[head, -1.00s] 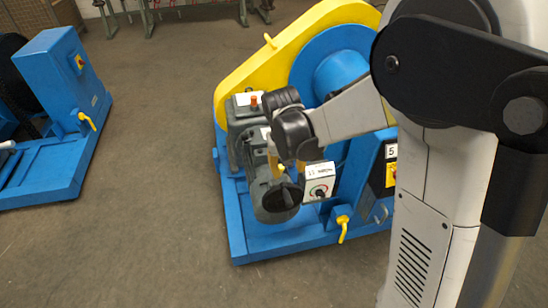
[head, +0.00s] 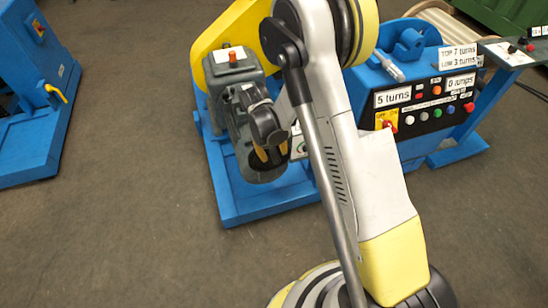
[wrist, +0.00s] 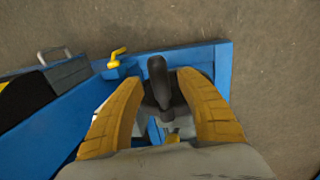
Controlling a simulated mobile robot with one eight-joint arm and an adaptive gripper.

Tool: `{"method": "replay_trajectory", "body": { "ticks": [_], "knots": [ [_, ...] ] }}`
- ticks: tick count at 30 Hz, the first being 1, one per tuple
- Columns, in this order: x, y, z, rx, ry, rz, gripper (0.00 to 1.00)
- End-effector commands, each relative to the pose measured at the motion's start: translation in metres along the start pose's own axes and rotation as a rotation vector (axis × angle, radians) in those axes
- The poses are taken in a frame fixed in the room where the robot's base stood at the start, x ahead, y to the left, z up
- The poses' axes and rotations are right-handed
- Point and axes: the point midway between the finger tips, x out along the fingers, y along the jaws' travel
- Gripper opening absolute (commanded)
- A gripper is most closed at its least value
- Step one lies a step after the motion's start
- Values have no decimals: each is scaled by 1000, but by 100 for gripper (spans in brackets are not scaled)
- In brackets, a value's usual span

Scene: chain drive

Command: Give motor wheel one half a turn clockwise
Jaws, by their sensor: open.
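The grey motor (head: 226,100) sits on the left part of a blue machine base. Its rounded lower end (head: 262,176) is partly covered by my gripper (head: 270,157), whose yellow fingers hang in front of it. In the wrist view my gripper (wrist: 156,105) is open, with a curved yellow finger on each side. A narrow dark part with a rounded end (wrist: 157,70) shows between the fingers, with gaps on both sides. It may be the motor wheel seen edge-on, but I cannot tell. No wheel face or number one shows clearly.
A yellow guard (head: 215,40) stands behind the motor. A control panel (head: 420,115) with several buttons is to the right, beyond my arm. A yellow lever (wrist: 118,55) stands on the base near the left finger. Another blue machine (head: 40,110) is at left, with open floor between.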

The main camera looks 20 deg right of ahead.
Motion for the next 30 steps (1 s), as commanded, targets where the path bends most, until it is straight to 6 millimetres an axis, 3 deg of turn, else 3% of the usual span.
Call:
{"method": "replay_trajectory", "body": {
  "ticks": [3, 12, 13, 17, 30],
  "knots": [
    [10, 0, 0, 0, 0, 0, 44],
    [11, 0, 0, 0, 0, 0, 44],
    [11, 0, 0, 0, 0, 0, 40],
    [11, 0, 0, 0, 0, 0, 0],
    [11, -1, -4, 0, 0, -19, 0]
  ]
}}
